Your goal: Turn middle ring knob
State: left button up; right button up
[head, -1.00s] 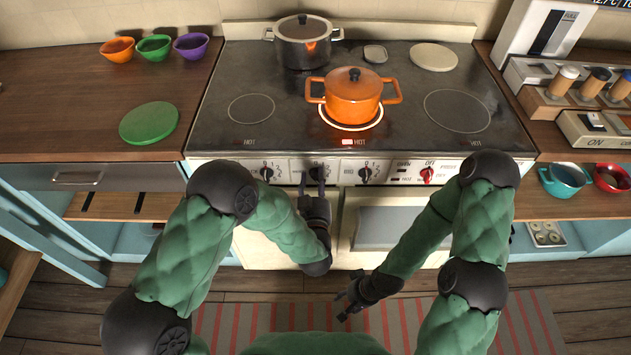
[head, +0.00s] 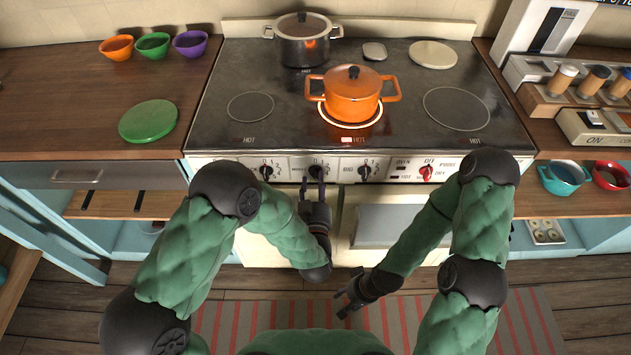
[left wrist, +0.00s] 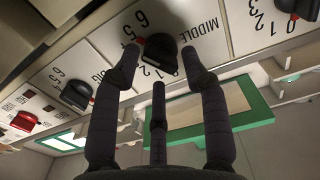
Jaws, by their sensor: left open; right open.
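The middle ring knob (head: 316,171) is black and sits on the cream front panel of the stove. In the left wrist view the knob (left wrist: 160,52) is beside the word MIDDLE, with a small red mark at its edge near the 5 and 6. My left gripper (head: 313,184) is open just below and in front of it, fingers pointing at the panel. In the left wrist view the fingertips (left wrist: 158,62) are spread to either side of the knob's lower part; I cannot tell whether they touch it. My right gripper (head: 350,297) is open and empty, low over the floor.
An orange pot (head: 352,98) stands on the glowing middle ring (head: 374,121). A dark steel pot (head: 303,45) stands behind it. Other black knobs (head: 266,171) (head: 364,172) flank the middle one, and a red knob (head: 426,172) is further right. The oven door (head: 390,226) is below.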

pick_arm(q)
jog(key=shift+s, duration=0.2)
jog(key=s, duration=0.6)
jog(key=shift+p, duration=0.4)
dwell(0.5)
jog(key=a+f+n+g+h, duration=0.1)
jog(key=a+f+g, duration=0.25)
jog(key=f, duration=0.45)
jog(key=a+f+g, duration=0.2)
jog(key=f+g, duration=0.3)
jog(key=f, duration=0.3)
jog(key=s+a+f+g+h, duration=0.1)
jog(key=s+f+g, duration=0.3)
jog(key=s, duration=0.4)
jog(key=s+a+f+n+g+h, duration=0.1)
jog(key=s+a+f+g+h, duration=0.1)
jog(key=s+f+g, duration=0.3)
jog(key=s+a, duration=0.1)
jog(key=s, duration=0.3)
jog(key=shift+a+n, duration=0.15)
jog(key=shift+n, duration=0.15)
